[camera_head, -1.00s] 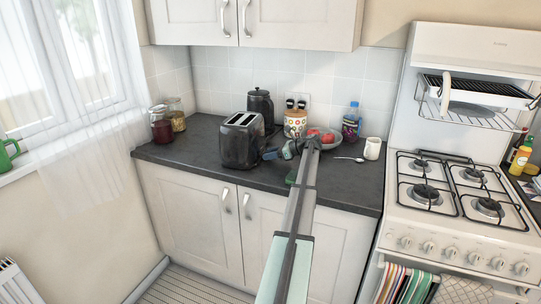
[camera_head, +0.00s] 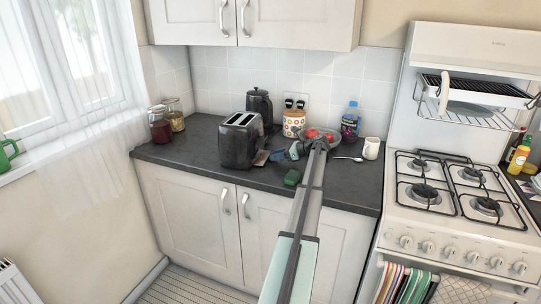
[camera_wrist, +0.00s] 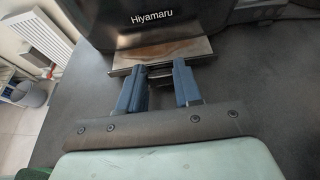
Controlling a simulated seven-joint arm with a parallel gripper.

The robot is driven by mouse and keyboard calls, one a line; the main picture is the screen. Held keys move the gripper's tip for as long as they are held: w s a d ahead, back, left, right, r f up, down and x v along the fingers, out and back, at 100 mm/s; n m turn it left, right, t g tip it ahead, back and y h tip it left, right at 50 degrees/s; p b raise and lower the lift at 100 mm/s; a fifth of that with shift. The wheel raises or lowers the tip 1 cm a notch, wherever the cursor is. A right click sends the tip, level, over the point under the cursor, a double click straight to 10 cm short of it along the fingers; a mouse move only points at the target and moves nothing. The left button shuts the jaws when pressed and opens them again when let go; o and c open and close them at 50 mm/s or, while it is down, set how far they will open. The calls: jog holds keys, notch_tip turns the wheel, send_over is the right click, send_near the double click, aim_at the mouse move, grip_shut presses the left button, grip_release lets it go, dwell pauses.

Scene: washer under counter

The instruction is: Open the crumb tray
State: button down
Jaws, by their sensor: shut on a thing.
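The black toaster (camera_head: 240,140) stands on the counter at the left, and its dark front marked "Hiyamaru" (camera_wrist: 155,22) fills the top of the wrist view. The crumb tray (camera_head: 262,157) sticks out from the toaster's base toward my gripper. In the wrist view the tray (camera_wrist: 175,50) shows as a flat brownish-grey plate with a narrow grip at its near edge. My gripper (camera_wrist: 156,75) has its two blue fingers on either side of that grip, shut on it. In the head view my gripper (camera_head: 277,156) is low over the counter, right of the toaster.
A green block (camera_head: 292,177) lies on the dark counter (camera_head: 340,187) by my arm. The counter's front edge is close.

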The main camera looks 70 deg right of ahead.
aim_at(287, 163)
jog(key=s, duration=0.4)
jog(key=shift+s+d, duration=0.2)
jog(key=shift+d, duration=0.05)
jog(key=c, duration=0.8)
grip_release()
jog(key=shift+o, duration=0.2)
jog(key=shift+s, duration=0.1)
jog(key=v, duration=1.3)
jog(key=shift+s+r, duration=0.15)
jog(key=shift+s, duration=0.15)
